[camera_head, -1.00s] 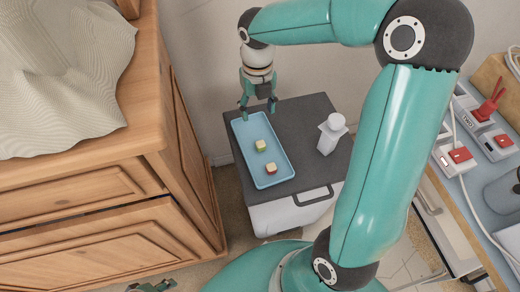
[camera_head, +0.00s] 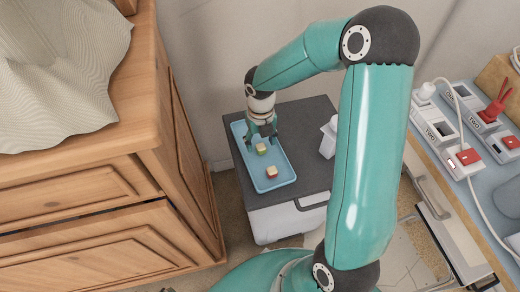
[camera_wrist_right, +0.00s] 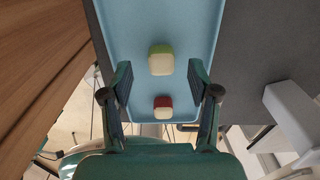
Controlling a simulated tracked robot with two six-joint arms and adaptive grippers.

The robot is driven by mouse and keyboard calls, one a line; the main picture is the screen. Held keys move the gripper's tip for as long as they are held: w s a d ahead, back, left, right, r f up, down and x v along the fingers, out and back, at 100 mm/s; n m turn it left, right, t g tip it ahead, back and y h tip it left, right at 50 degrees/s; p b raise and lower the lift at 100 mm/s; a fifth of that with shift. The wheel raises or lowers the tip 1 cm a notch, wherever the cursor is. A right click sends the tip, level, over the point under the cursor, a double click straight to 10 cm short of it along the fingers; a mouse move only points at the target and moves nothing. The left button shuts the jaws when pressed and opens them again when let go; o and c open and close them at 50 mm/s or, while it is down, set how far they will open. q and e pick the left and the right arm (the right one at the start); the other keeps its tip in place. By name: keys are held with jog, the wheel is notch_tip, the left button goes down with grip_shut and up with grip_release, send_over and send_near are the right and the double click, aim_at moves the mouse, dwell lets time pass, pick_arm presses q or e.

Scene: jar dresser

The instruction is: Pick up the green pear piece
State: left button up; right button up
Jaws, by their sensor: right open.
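The green pear piece (camera_head: 261,149), a small pale cube with a green side, lies on the blue tray (camera_head: 284,164). In the right wrist view the pear piece (camera_wrist_right: 161,60) is near the middle, just beyond the fingertips. My right gripper (camera_head: 262,142) is open and empty, pointing down at the tray with its fingers either side of the pear piece in the picture. The wrist view shows the open fingers (camera_wrist_right: 160,82) apart, with no contact on the piece. My left gripper is not clearly seen.
A red-sided piece (camera_head: 271,173) lies on the tray nearer me; it also shows in the wrist view (camera_wrist_right: 163,106). A white bottle (camera_head: 328,139) stands right of the tray on the dark cabinet top (camera_head: 311,174). A wooden dresser (camera_head: 165,150) stands close on the left.

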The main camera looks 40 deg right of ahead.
notch_tip(320, 180, down, 3)
jog(key=shift+r, duration=0.1)
jog(key=c, duration=1)
jog(key=shift+r, duration=0.1)
